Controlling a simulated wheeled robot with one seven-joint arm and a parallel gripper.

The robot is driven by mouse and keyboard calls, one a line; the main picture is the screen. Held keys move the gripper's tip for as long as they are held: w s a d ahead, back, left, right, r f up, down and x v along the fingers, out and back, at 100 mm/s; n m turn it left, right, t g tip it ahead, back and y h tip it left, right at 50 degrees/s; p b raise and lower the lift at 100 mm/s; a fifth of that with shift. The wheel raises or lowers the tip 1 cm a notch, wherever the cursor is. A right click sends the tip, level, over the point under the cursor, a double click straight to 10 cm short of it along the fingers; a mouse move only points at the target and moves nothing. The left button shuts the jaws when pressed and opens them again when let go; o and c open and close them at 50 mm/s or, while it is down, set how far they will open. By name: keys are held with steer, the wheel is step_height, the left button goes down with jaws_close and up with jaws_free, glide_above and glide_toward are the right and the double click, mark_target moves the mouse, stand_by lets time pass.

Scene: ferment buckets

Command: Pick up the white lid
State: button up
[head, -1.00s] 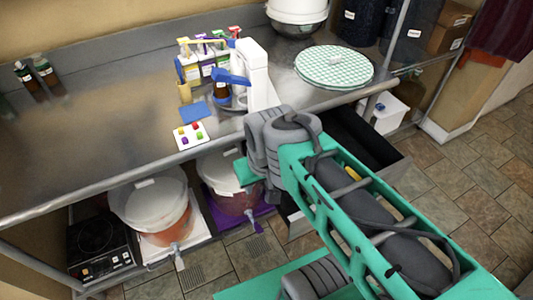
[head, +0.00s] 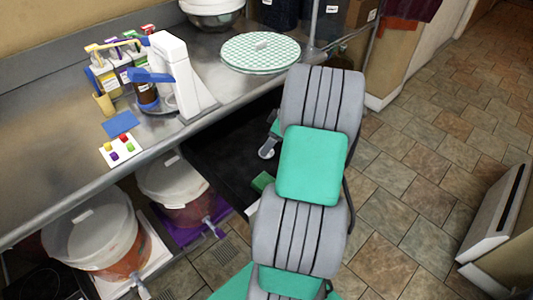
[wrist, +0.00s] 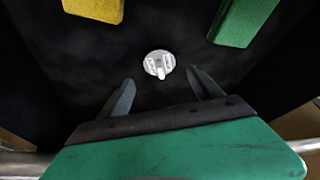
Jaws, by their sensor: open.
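In the wrist view, a small round white lid (wrist: 159,64) with a raised tab lies on the dark floor of an open drawer (head: 235,150). My gripper (wrist: 160,76) is open and empty. Its two dark fingers point into the drawer, with the lid ahead of and between their tips in the picture, apparently untouched. In the head view my arm covers most of the gripper and part of the drawer, so the lid cannot be made out surely there.
A yellow block (wrist: 95,8) and a green block (wrist: 241,20) lie in the drawer near the lid. The steel counter (head: 50,150) above holds a white stand (head: 180,80) and a checkered round board (head: 260,52). Lidded buckets (head: 95,235) stand below.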

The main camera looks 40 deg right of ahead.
steer(key=x, duration=0.4)
steer(key=shift+f, duration=0.4)
steer(key=c, duration=1.4)
steer(key=shift+r, duration=0.2)
